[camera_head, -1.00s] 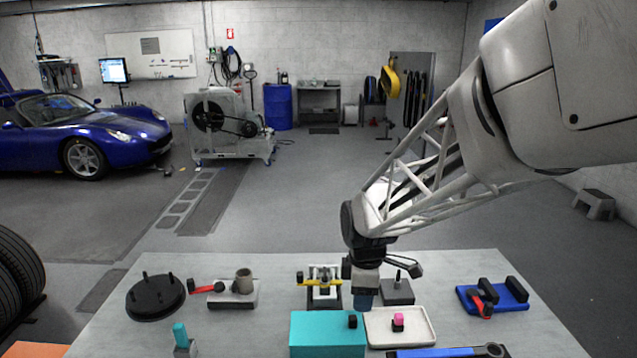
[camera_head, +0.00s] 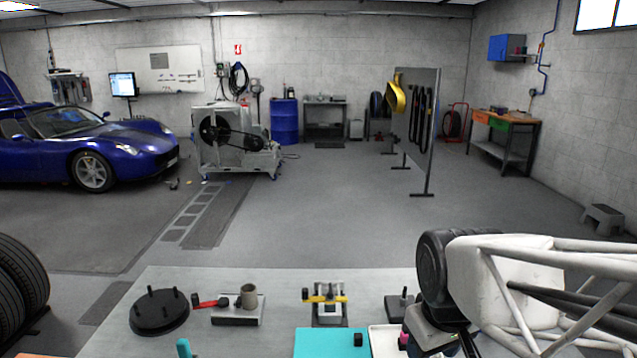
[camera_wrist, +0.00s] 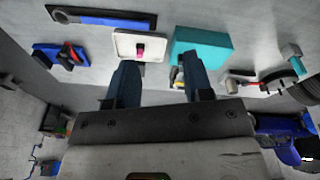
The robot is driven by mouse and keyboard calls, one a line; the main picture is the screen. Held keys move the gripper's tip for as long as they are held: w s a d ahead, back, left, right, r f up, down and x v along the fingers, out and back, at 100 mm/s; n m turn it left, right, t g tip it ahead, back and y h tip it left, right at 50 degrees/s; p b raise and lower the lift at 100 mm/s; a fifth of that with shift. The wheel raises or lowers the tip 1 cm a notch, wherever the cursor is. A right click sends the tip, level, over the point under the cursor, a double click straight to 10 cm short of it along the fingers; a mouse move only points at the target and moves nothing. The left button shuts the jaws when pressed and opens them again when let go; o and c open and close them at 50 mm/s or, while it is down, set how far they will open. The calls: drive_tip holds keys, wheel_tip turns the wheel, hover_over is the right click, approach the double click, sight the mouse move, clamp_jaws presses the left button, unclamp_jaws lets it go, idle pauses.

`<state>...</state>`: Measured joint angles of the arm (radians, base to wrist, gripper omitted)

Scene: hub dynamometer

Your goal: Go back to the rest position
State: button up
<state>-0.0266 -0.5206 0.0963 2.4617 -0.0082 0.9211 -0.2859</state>
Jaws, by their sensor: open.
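My gripper shows in the wrist view (camera_wrist: 162,85), with its two dark blue fingers spread apart and nothing between them. In the head view my arm's wrist is at the lower right, over the right part of the grey table (camera_head: 240,285), and the fingers are out of sight. A teal block (camera_head: 330,343) and a white tray (camera_head: 378,338) lie at the table's near side, the tray partly hidden by my wrist. In the wrist view the white tray (camera_wrist: 122,45) holds a small pink and black piece (camera_wrist: 140,50), and the teal block (camera_wrist: 205,48) is beside it.
Open floor lies beyond the table.

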drive_tip(key=shift+s+d+r+m+t, duration=0.1)
drive_tip(key=shift+s+d+m, duration=0.1)
drive_tip(key=shift+s+m, duration=0.6)
drive_tip(key=shift+s+d+r+m+t, duration=0.15)
drive_tip(key=shift+s+m, duration=0.3)
drive_tip(key=shift+s, duration=0.55)
drive_tip(key=shift+s+d+m+t, duration=0.1)
drive_tip(key=shift+s+d+m, duration=0.15)
drive_tip(key=shift+s+m, duration=0.55)
